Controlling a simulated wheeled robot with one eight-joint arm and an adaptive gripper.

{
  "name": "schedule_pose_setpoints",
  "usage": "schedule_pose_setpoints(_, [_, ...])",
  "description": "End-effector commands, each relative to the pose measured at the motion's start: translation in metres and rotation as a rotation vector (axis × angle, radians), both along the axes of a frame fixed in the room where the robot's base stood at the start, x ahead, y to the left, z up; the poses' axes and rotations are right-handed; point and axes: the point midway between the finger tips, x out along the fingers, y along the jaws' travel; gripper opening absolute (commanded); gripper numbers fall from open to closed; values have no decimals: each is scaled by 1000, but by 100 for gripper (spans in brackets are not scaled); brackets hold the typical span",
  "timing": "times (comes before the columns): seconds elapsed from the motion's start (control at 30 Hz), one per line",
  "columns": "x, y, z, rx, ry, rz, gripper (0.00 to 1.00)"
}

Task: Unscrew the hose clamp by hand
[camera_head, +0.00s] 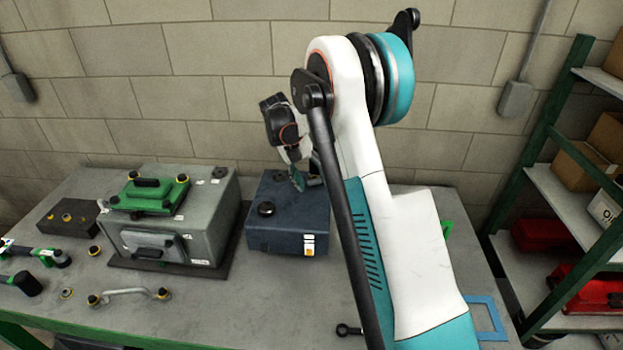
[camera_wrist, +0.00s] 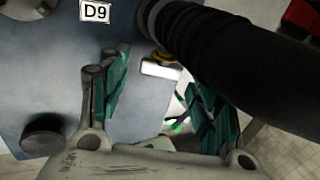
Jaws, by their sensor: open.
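A dark blue box (camera_head: 285,232) stands on the bench, and its blue face (camera_wrist: 55,85) with a "D9" label fills the left of the wrist view. A thick black ribbed hose (camera_wrist: 235,60) crosses the upper right of the wrist view. A small yellow-gold ring (camera_wrist: 160,56) shows by the hose's end; I cannot tell if it is the hose clamp. My gripper (camera_wrist: 155,88) is open, with teal-padded fingers apart and nothing seen between them. In the head view my gripper (camera_head: 297,182) is above the box, partly hidden by my arm.
A grey engine block (camera_head: 205,215) with a green cover (camera_head: 150,194) stands left of the box. Small parts and a pipe (camera_head: 130,292) lie on the bench (camera_head: 225,310) at front left. A green-framed shelf (camera_head: 567,215) with boxes and red cases stands right. My arm hides the bench's right middle.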

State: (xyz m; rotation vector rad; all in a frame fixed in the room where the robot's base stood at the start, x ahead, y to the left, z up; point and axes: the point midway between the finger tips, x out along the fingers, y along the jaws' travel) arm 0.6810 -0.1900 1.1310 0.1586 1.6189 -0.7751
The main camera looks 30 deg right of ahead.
Motion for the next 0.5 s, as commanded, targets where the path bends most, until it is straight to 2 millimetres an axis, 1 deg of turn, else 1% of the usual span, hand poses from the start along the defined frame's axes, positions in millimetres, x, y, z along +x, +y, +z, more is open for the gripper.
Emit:
schedule_pose_setpoints(0.17, [0, 0, 0, 0, 0, 0, 58])
schedule_pose_setpoints(0.2, [0, 0, 0, 0, 0, 0, 54])
schedule_pose_setpoints(0.37, [0, 0, 0, 0, 0, 0, 18])
schedule_pose_setpoints(0.4, [0, 0, 0, 0, 0, 0, 14])
schedule_pose_setpoints(0.5, [0, 0, 0, 0, 0, 0, 14])
